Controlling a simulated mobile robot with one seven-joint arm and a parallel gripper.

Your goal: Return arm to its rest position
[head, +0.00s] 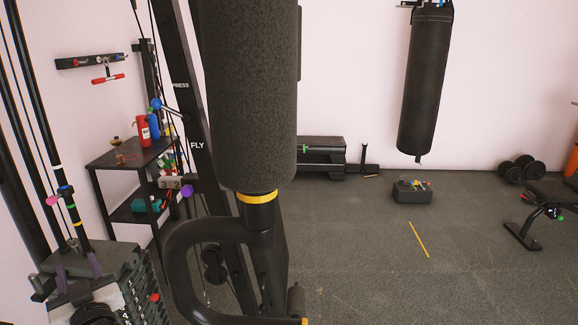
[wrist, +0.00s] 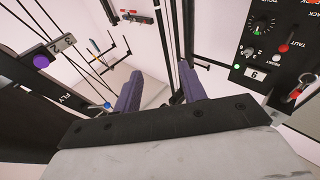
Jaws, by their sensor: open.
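My gripper (wrist: 160,92) shows in the wrist view with its two purple fingers apart and pointing up the picture. It is open, and I see nothing held between the fingers. Black bars and thin cables of the exercise machine (wrist: 22,108) show around and beyond it; I cannot tell their distance.
A weight stack (head: 140,290) stands at lower left. A black shelf (head: 125,155) holds bottles. A punching bag (head: 425,80) hangs at right, above a dark box (head: 412,192) on the floor. A bench (head: 550,192) and dumbbells (head: 515,170) stand far right. The middle-right floor is mostly clear. A control panel (wrist: 275,50) is at upper right.

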